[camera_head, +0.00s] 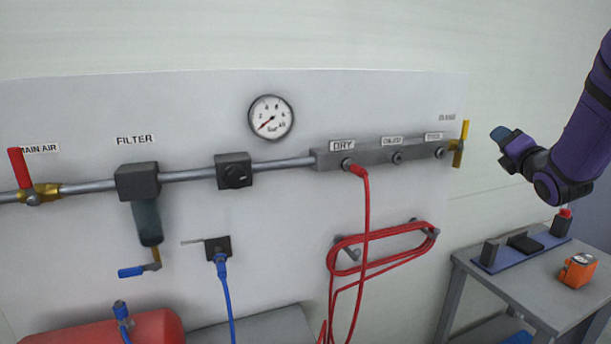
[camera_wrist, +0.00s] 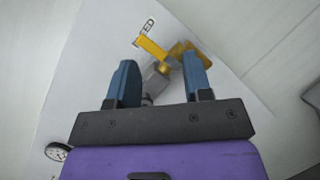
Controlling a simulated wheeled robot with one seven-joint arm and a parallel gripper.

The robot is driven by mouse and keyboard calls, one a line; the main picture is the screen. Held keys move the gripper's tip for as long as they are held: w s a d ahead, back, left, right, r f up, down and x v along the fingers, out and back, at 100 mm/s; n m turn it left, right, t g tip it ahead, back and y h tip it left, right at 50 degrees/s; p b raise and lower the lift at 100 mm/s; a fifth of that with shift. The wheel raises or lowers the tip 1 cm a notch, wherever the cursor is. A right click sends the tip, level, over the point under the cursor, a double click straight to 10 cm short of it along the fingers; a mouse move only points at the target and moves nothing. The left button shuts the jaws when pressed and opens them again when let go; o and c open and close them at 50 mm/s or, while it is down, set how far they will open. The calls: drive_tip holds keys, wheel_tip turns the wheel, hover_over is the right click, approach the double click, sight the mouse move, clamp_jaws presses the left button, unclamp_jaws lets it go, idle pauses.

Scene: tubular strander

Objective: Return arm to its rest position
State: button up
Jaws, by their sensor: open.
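My gripper (camera_head: 503,138) is at the right of the head view, raised above the grey bench and to the right of the panel's valve with the yellow handle (camera_head: 464,132). In the wrist view my gripper (camera_wrist: 160,62) has its two blue fingers spread apart, with nothing held between them. The yellow handle (camera_wrist: 151,47) and its brass body (camera_wrist: 184,50) show beyond the fingers. My purple arm reaches in from the right edge of the head view.
The white panel carries a gauge (camera_head: 271,117), a manifold (camera_head: 375,155) with a red hose plugged in at DRY, and a coiled red hose (camera_head: 383,247) on hooks. The grey bench (camera_head: 520,285) at lower right holds a blue fixture (camera_head: 522,250) and an orange device (camera_head: 578,270).

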drive_tip(key=s+a+f+m+g, duration=0.1)
drive_tip(key=s+a+m+g, duration=0.4)
drive_tip(key=s+m, duration=0.4)
drive_tip(key=s+a+f+m+g, duration=0.1)
drive_tip(key=s+a+m+g, duration=0.4)
drive_tip(key=s, duration=1)
drive_tip(key=s+a+f+m+g, duration=0.1)
drive_tip(key=s+a+m+g, duration=0.3)
drive_tip(key=s+m, duration=0.9)
drive_tip(key=a, duration=0.3)
drive_tip(key=shift+a+m+g, duration=0.3)
drive_tip(key=shift+a+g, duration=0.1)
